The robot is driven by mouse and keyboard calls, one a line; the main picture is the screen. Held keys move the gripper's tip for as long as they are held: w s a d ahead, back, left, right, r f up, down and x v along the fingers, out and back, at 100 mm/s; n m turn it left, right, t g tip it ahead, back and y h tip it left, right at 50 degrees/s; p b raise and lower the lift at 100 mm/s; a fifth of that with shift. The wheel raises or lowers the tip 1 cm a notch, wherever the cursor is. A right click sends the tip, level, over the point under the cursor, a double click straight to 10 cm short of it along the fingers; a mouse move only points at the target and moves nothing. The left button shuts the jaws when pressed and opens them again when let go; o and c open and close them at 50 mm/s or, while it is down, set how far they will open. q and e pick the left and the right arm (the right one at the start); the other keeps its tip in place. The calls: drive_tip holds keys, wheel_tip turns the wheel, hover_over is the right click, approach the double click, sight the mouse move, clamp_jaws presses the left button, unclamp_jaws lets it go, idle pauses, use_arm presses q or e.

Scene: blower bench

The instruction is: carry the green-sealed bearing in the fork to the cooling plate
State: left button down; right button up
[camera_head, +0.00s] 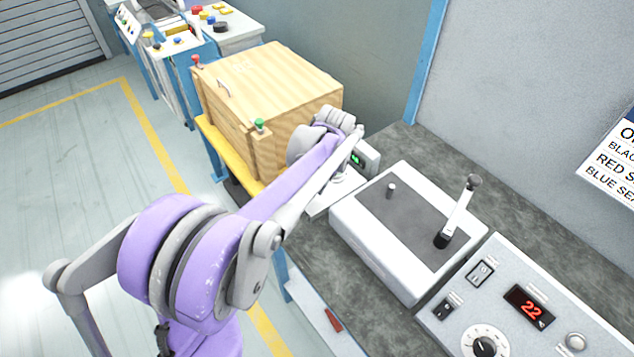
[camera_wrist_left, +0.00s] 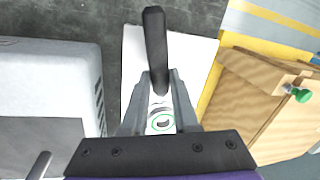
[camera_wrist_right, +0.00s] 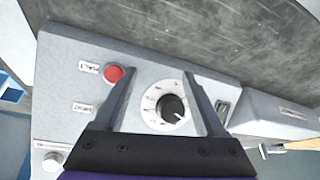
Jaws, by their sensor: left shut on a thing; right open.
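My left gripper (camera_wrist_left: 160,78) is shut on the fork (camera_wrist_left: 155,42), whose black handle points away between the fingers in the left wrist view. The green-sealed bearing (camera_wrist_left: 160,122) shows as a green ring at the fork's metal end, close to the palm. A flat white plate (camera_wrist_left: 196,60) lies below them; I cannot tell whether it is the cooling plate. My right gripper (camera_wrist_right: 155,70) is open and empty over a console's dial (camera_wrist_right: 168,108).
A white device (camera_head: 375,255) with an upright lever stands right of my left gripper. The control console (camera_head: 520,315) reads 22. A wooden box (camera_head: 285,75) with a green knob stands behind to the left.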

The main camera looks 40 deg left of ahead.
use_arm(q)
drive_tip(key=shift+f, duration=0.4)
use_arm(e)
drive_tip(key=shift+f, duration=0.25)
use_arm(q)
drive_tip(key=c, duration=0.6)
unclamp_jaws()
wheel_tip(320, 180, up, 11)
drive_tip(key=d, duration=0.2)
drive_tip(key=shift+f+p, duration=0.15)
drive_tip(key=shift+p, duration=0.15)
use_arm(e)
drive_tip(key=shift+r, duration=0.55)
use_arm(q)
drive_tip(key=shift+s+d, duration=0.1)
drive_tip(key=shift+d, duration=0.05)
